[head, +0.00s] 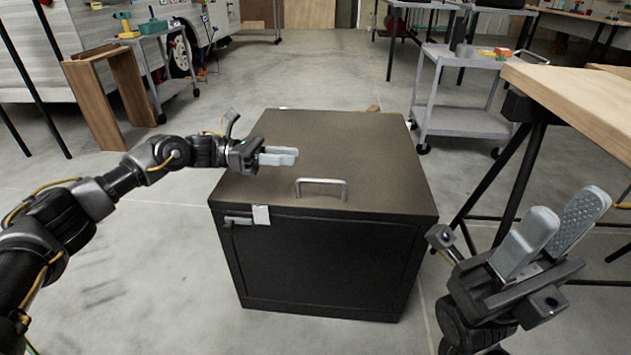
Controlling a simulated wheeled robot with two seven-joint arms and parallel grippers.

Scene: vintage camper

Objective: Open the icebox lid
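The icebox (320,262) is a dark box standing on the floor in the middle of the head view. Its lid (350,150) lies flat and closed on top. A silver bar handle (321,182) sits near the lid's front edge. A pale latch (247,217) is at the upper left of the front face. My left gripper (294,156) is over the left part of the lid, left of and behind the handle, touching nothing that I can make out; its fingers appear close together. My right gripper (578,222) is right of the icebox, its fingers pointing up and apart, with nothing between them.
A wooden-topped table (585,100) stands close on the right, its black legs near my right gripper. A grey cart (465,118) is behind the icebox at right. A wooden frame (110,95) and another cart stand at left. Floor left of the icebox is clear.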

